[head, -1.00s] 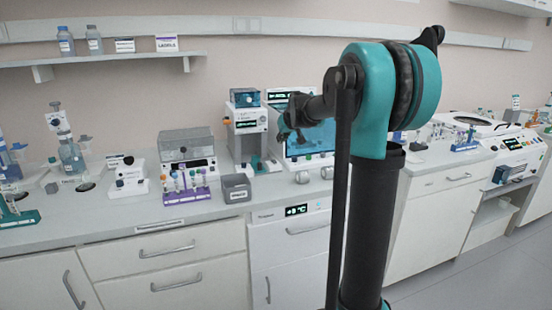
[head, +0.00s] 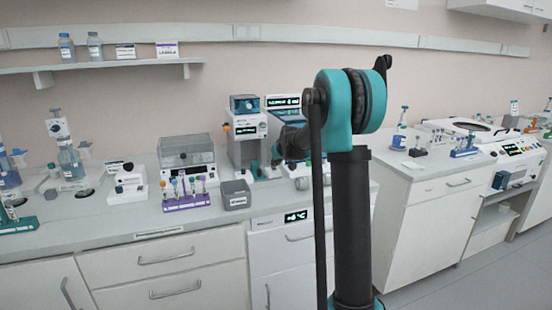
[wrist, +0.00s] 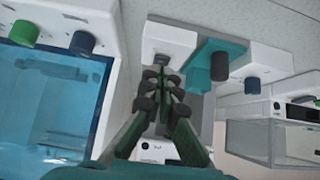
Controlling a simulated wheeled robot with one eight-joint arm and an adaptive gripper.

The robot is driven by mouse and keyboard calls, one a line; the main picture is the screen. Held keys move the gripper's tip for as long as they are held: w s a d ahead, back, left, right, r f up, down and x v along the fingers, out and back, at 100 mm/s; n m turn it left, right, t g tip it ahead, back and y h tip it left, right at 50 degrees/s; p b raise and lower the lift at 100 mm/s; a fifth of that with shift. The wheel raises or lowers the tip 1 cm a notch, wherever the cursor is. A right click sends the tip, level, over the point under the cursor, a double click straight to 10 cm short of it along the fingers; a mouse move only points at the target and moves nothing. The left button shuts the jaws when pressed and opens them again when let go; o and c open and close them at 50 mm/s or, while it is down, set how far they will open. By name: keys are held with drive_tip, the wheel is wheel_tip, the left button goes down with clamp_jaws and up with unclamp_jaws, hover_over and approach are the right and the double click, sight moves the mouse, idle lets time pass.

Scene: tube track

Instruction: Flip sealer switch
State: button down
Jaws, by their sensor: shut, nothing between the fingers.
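The sealer seems to be the tall white bench unit (head: 247,128) with a dark screen on top and a teal part low at its front. In the wrist view, its teal bracket (wrist: 214,62) lies between two white blocks with dark knobs (wrist: 252,85). I cannot tell which part is the switch. My gripper (wrist: 172,84) is shut and empty, its dark fingertips in front of the white block left of the bracket. Whether they touch anything is unclear. In the head view my arm's end covers the right side of the sealer, and the fingers are hidden.
A blue-screened device (wrist: 50,105) with green and blue knobs is close on the wrist view's left. A clear-lidded box (head: 186,150) stands left of the sealer. A purple tube rack (head: 186,201) and a grey box (head: 236,195) sit in front. The bench edge is clear.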

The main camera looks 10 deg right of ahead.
drive_tip(key=shift+f, duration=0.2)
drive_tip(key=shift+f, duration=0.25)
idle(0.3)
drive_tip(key=shift+r, duration=0.1)
drive_tip(key=shift+r, duration=0.75)
drive_tip(key=shift+r, duration=0.1)
drive_tip(key=shift+s+r, duration=0.1)
drive_tip(key=shift+r, duration=0.3)
drive_tip(key=r, duration=0.2)
drive_tip(key=shift+s+r, duration=0.2)
drive_tip(key=shift+r, duration=0.2)
drive_tip(key=s+f+v, duration=0.1)
drive_tip(key=v, duration=0.9)
